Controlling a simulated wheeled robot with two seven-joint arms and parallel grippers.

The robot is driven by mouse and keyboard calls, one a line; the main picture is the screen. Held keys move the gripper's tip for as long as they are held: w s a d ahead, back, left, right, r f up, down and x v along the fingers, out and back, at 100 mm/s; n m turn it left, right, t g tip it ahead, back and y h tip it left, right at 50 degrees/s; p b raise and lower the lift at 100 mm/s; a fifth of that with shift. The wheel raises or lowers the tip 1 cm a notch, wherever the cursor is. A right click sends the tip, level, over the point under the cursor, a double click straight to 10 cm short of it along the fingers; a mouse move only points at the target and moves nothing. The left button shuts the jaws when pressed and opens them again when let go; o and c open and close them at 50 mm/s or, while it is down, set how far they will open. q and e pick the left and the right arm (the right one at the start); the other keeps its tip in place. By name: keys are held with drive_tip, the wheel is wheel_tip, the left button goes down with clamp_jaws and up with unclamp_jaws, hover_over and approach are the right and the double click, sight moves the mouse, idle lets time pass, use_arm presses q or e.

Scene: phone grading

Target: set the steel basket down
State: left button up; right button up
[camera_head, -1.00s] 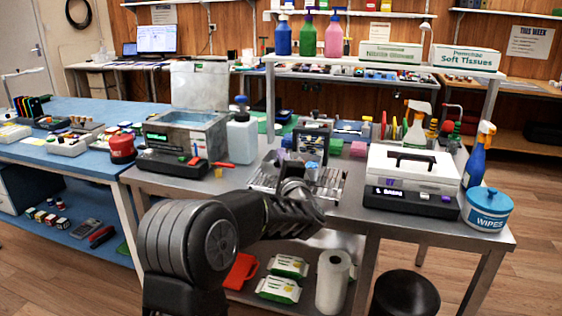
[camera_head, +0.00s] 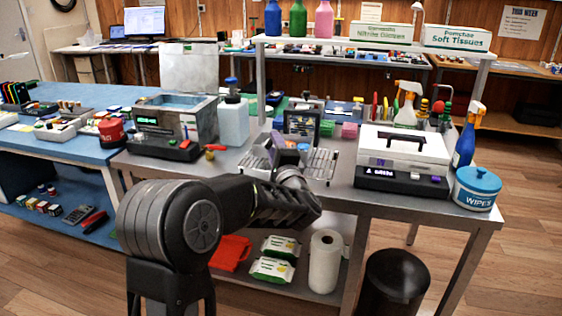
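A steel wire basket or rack (camera_head: 322,166) shows on the steel bench, on both sides of my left wrist. My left gripper (camera_head: 288,168) is over its middle, with the arm coming in from the lower left. The fingers are mostly hidden behind the wrist, so I cannot tell whether they are shut on the basket or whether it rests on the bench. A small blue part (camera_head: 303,147) and a purple part show by the gripper. My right gripper is not in view.
A white case (camera_head: 404,146), a spray bottle (camera_head: 468,137) and a wipes tub (camera_head: 477,188) stand right. A dark upright stand (camera_head: 301,122) is behind.

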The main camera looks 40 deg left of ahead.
use_arm(q)
drive_tip(key=r+v, duration=0.1)
drive_tip(key=v, duration=0.8)
drive_tip(key=shift+f+p, duration=0.4)
drive_tip(key=shift+f, duration=0.05)
drive_tip(key=d+f+n+g+h, duration=0.1)
drive_tip(key=d+f+h, duration=0.4)
drive_tip(key=f, duration=0.5)
drive_tip(key=d+f+n+h, duration=0.1)
drive_tip(key=d+f+h, duration=0.2)
drive_tip(key=d+f, duration=0.55)
drive_tip(key=d+f+n+g+h, duration=0.1)
drive_tip(key=d+f+h, duration=0.25)
drive_tip(key=f, duration=0.85)
drive_tip(key=s+d+f+n+g+h, duration=0.35)
drive_tip(key=s+d+f, duration=0.45)
drive_tip(key=s+f, duration=0.3)
drive_tip(key=s+d+f+n+g+h, duration=0.1)
drive_tip(key=s+d+f+n+g, duration=0.1)
drive_tip(key=s, duration=0.7)
drive_tip(key=s+d+f+n+g+h, duration=0.2)
drive_tip(key=s+d+f, duration=0.4)
drive_tip(key=s, duration=0.3)
drive_tip(key=shift+s+d+f+n+g+h, duration=0.35)
drive_tip(key=shift+d+n+g, duration=0.3)
drive_tip(key=shift+g, duration=0.6)
